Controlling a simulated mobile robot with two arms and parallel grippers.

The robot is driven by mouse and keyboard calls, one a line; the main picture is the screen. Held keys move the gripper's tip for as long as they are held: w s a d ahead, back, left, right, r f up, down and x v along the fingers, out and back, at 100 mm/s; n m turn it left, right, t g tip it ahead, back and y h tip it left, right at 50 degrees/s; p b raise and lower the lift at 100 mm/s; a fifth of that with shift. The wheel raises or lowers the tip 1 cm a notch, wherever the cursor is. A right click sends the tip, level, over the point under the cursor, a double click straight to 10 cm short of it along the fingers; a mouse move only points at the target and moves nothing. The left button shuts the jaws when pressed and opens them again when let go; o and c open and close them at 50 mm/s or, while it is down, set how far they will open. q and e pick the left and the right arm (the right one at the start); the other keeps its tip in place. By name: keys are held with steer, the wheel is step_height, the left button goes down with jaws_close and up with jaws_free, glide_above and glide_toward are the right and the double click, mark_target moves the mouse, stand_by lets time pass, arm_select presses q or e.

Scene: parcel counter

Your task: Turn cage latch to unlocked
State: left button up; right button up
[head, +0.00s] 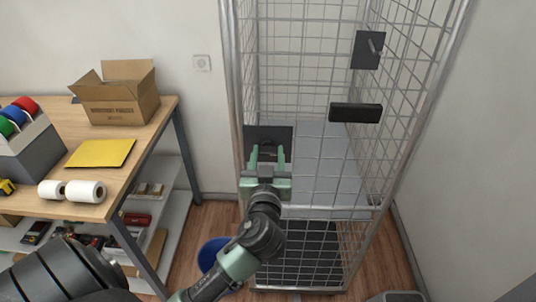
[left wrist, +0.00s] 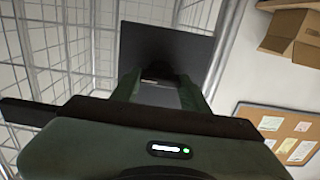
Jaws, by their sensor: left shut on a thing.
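The wire cage (head: 310,207) stands upright in the middle of the head view. A dark square plate (head: 283,133) sits on its left front; it also fills the upper middle of the left wrist view (left wrist: 195,50). My left gripper (head: 267,155) is in front of this plate, its fingers pointing at it and shut on the cage latch. The fingers and shadow hide most of the latch, so its angle cannot be told. A second dark plate with a short lever (head: 368,50) is higher on the right. My right gripper is not in view.
A black bar handle (head: 355,112) is on the cage, right of my gripper. A wooden bench (head: 150,128) on the left holds an open carton (head: 118,100), a yellow envelope (head: 100,153) and white rolls (head: 86,191). A blue round object (head: 211,253) is on the floor beside my arm.

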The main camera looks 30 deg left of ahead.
arm_select(q)
steer(key=m, duration=0.3)
steer(key=shift+m+p, duration=0.35)
steer(key=shift+m, duration=0.05)
steer(key=m+p, duration=0.1)
steer(key=m, duration=0.3)
steer(key=shift+d+m, duration=0.1)
steer(key=shift+m, duration=0.2)
steer(key=m+p, duration=0.2)
steer(key=m, duration=0.2)
steer(key=shift+m, duration=0.3)
steer(key=shift+f+m+p, duration=0.1)
steer(key=shift+m+p, duration=0.9)
steer(key=shift+m, duration=1.1)
steer(key=o, duration=1.4)
